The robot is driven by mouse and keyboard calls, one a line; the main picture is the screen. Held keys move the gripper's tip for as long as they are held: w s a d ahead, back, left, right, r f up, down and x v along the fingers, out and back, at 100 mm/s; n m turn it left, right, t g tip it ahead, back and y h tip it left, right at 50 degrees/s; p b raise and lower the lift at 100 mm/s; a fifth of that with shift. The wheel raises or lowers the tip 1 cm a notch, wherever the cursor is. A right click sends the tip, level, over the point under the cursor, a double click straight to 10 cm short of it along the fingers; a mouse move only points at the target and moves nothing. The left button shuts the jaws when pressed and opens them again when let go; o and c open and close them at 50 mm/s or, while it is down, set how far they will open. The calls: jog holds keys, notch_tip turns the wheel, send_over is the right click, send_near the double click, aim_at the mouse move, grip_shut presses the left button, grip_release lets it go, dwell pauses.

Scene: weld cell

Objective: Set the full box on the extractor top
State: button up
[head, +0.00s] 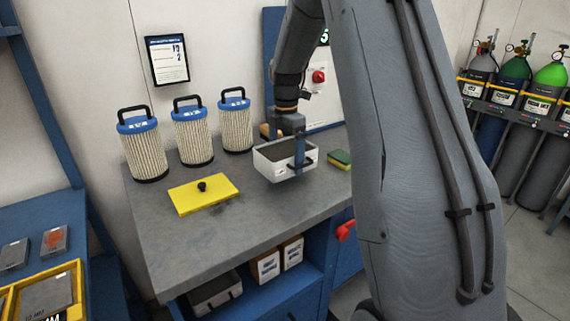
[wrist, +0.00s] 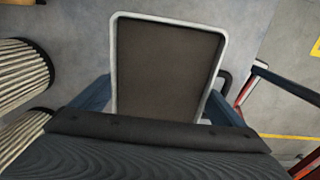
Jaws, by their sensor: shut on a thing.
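The full box (head: 268,168) is a white open-topped bin with a dark handle on its front, filled with dark brown material. My gripper (head: 298,154) is shut on the box, with its fingers down at the box's sides. In the wrist view the box (wrist: 165,70) fills the middle, between the two blue fingers. The box is level, over the grey extractor top (head: 230,225) or touching it; a shadow lies under it, and I cannot tell whether there is a gap.
Three pleated filters with blue caps, one of them the middle filter (head: 193,138), stand along the back. A yellow lid (head: 204,194) with a black knob lies left of the box. A green and yellow sponge (head: 340,159) lies right. The front of the top is clear.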

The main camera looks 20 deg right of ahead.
jog(key=shift+f+p, duration=0.5)
jog(key=shift+f, duration=1.45)
jog(key=o, duration=0.8)
jog(key=shift+f, duration=0.1)
notch_tip(320, 180, up, 12)
jog(key=b, duration=0.3)
